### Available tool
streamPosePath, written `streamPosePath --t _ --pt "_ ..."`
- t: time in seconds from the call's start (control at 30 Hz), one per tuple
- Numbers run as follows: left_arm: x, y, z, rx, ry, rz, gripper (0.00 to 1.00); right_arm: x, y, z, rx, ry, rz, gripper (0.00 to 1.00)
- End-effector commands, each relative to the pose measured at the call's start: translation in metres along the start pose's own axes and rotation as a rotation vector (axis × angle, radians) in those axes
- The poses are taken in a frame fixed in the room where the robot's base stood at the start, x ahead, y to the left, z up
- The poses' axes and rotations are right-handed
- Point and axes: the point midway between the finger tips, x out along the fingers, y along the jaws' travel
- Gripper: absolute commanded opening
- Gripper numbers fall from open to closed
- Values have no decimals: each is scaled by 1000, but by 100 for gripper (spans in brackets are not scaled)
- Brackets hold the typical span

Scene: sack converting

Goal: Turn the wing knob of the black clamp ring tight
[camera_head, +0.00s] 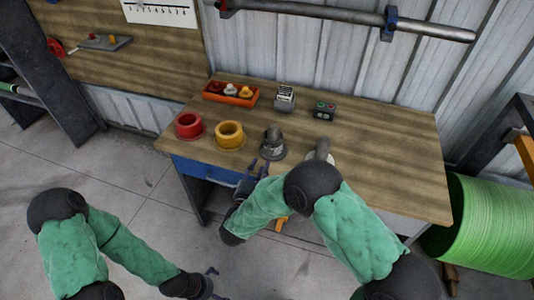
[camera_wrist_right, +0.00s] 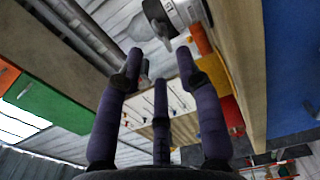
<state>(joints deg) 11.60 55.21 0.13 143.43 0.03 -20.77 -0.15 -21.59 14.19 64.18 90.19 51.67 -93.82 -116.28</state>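The black clamp ring (camera_head: 272,154) sits around the foot of a grey upright part near the table's front edge. In the right wrist view a dark wing-shaped knob (camera_wrist_right: 157,18) shows at the top, beside a pale metal round part (camera_wrist_right: 186,12). My right gripper (camera_head: 258,168) is just in front of the table edge, close to the clamp ring. In its wrist view the fingers (camera_wrist_right: 159,54) are spread with nothing between them, and the knob lies beyond their tips. My left gripper (camera_head: 211,284) hangs low over the floor, away from the table; its opening is too small to judge.
On the wooden table (camera_head: 390,150) stand a red ring (camera_head: 188,125), a yellow ring (camera_head: 229,135), an orange tray (camera_head: 231,94), a small box (camera_head: 285,97) and a button box (camera_head: 324,111). A pale grey part (camera_head: 321,150) is right of the clamp. The table's right side is clear.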

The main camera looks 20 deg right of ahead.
Motion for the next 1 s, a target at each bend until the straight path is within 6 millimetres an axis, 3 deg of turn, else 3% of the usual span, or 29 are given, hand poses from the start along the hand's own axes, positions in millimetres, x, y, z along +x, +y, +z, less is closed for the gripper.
streamPosePath --t 0.2,0.4,0.6,0.87,0.9,1.0 --pt "17 -6 -1 0 0 0 100 42 -3 1 4 -5 0 36" --pt "26 -10 -1 0 0 0 100 68 -3 0 3 -1 -1 36" --pt "30 -11 -1 0 0 0 100 81 -1 0 3 0 -1 36" --pt "29 -10 -1 0 0 0 100 82 -1 0 2 1 -2 36" --pt "29 -10 -1 0 0 0 100 82 -1 0 2 1 -2 33" --pt "30 -10 -1 0 0 0 100 82 -1 0 2 1 -2 5"
